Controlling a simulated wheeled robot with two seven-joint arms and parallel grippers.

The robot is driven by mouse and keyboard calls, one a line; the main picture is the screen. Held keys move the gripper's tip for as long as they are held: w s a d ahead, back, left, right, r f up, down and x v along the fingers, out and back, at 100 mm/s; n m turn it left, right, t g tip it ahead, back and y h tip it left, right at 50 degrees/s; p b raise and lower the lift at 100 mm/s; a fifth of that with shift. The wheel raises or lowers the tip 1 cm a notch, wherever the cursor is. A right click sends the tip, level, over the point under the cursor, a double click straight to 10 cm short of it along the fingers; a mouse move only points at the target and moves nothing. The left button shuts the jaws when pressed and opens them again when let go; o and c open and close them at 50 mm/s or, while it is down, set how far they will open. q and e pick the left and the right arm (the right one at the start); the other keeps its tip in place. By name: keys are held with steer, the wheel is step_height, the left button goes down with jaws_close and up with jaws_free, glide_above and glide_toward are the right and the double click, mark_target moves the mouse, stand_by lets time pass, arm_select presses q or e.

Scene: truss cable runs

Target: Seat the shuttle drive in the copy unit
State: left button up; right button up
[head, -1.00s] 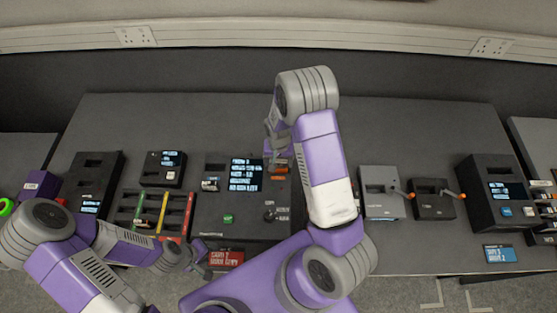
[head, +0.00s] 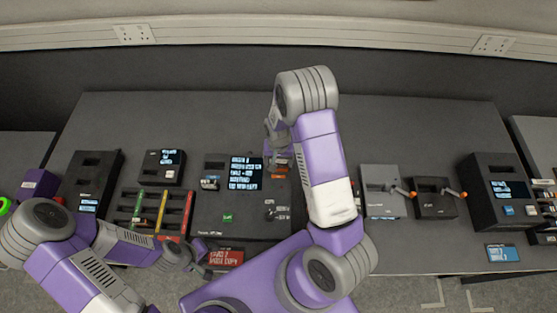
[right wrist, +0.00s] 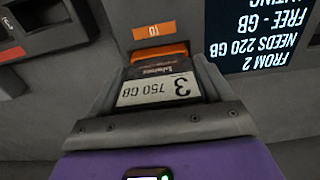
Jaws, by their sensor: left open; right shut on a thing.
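The copy unit (head: 207,222) is the wide dark box left of centre on the bench, with a lit screen (head: 243,173). My right gripper (head: 277,155) is over its upper right part, partly hidden by my arm. In the right wrist view, my right gripper (right wrist: 160,72) is shut on the shuttle drive (right wrist: 158,90), a dark block with an orange end and a "3 750 GB" label. The orange end lies beside the orange "TO" label (right wrist: 153,30); I cannot tell how deep it sits. My left gripper (head: 200,263) is open and empty near the bench's front edge.
A rack with coloured drives (head: 160,212) stands left of the copy unit, near my left arm. A red card (head: 226,258) lies at its front. Two crank boxes (head: 382,203) (head: 433,208) and a dark screen unit (head: 480,215) stand right. The bench behind is clear.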

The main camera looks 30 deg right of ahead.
arm_select(q)
steer(key=shift+f+b, duration=0.55)
arm_select(e)
steer(key=shift+f, duration=0.6)
steer(key=o, duration=1.2)
arm_select(q)
steer(key=shift+r, duration=0.1)
arm_select(e)
steer(key=shift+r, duration=0.1)
arm_select(q)
steer(key=shift+r+p, duration=2.7)
steer(key=shift+p, duration=0.1)
arm_select(e)
steer(key=shift+r, duration=3.7)
